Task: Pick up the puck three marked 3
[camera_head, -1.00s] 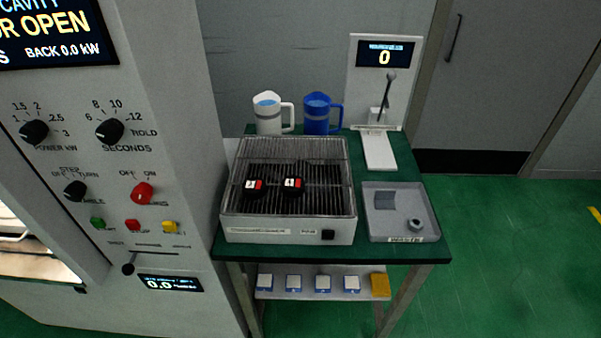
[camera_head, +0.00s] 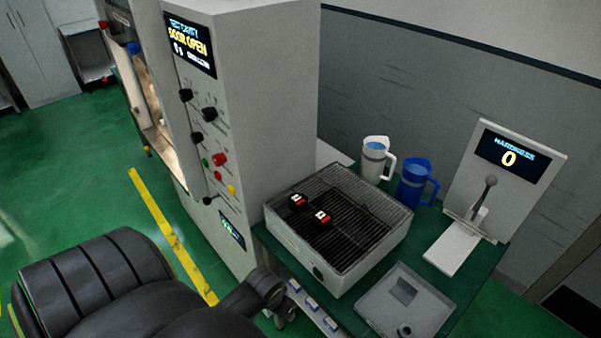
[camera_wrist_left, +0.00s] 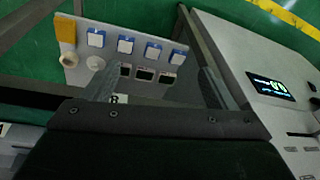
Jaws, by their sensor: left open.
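Two black pucks with red-and-white labels lie on the wire rack of a grey box in the head view, a left one (camera_head: 298,201) and a right one (camera_head: 322,217). Their numbers are too small to read, so I cannot tell which is marked 3. In the left wrist view, small dark pieces with pale faces (camera_wrist_left: 145,75) sit on the lower shelf, also unreadable. My left gripper (camera_wrist_left: 158,78) is open, its grey fingers over that shelf with nothing seen held. In the head view my left arm reaches low beside the table's front edge; its fingertips are mostly hidden. My right gripper is not in view.
The shelf (camera_wrist_left: 85,75) also holds several blue-and-white blocks (camera_wrist_left: 125,45) and a yellow block (camera_wrist_left: 66,28). Above are the rack box (camera_head: 375,245), grey tray (camera_head: 435,297), white jug (camera_head: 374,160), blue jug (camera_head: 412,185) and hardness tester (camera_head: 450,250). The machine cabinet (camera_head: 265,90) stands left.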

